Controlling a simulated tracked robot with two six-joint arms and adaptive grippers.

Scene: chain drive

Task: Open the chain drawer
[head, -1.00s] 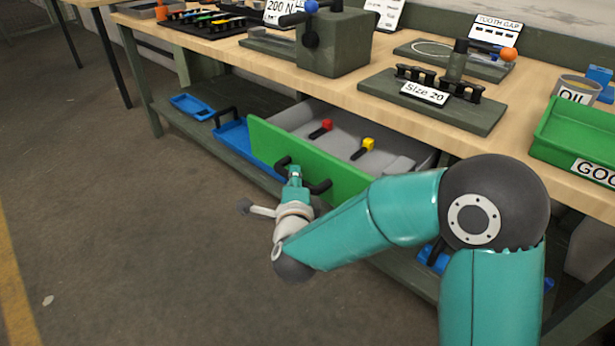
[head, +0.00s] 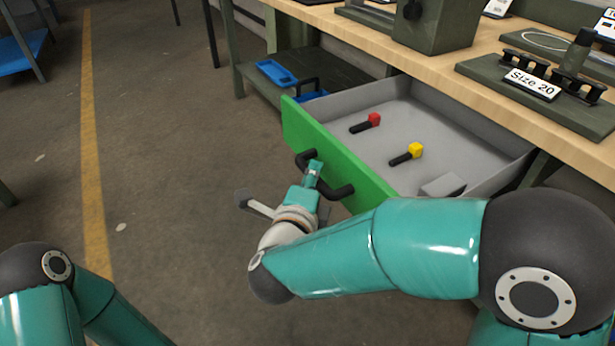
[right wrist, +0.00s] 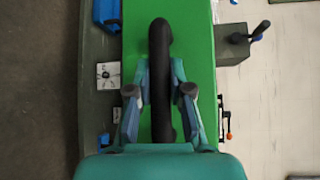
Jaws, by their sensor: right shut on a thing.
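The chain drawer (head: 450,125) has a green front and a grey inside, and it stands well open under the workbench in the head view. A black bar handle (head: 341,191) is fixed to its green front (head: 300,128). My right gripper (head: 313,172) is shut on this handle. In the right wrist view the two fingers of my right gripper (right wrist: 160,100) lie on either side of the handle (right wrist: 160,45). My left arm shows at the lower left of the head view, but its gripper is out of the picture.
In the drawer lie a red-ended tool (head: 366,123), a yellow-ended tool (head: 406,154) and a grey block (head: 443,186). The bench top (head: 420,68) overhangs the drawer's back. A blue tray (head: 276,73) sits on the lower shelf.

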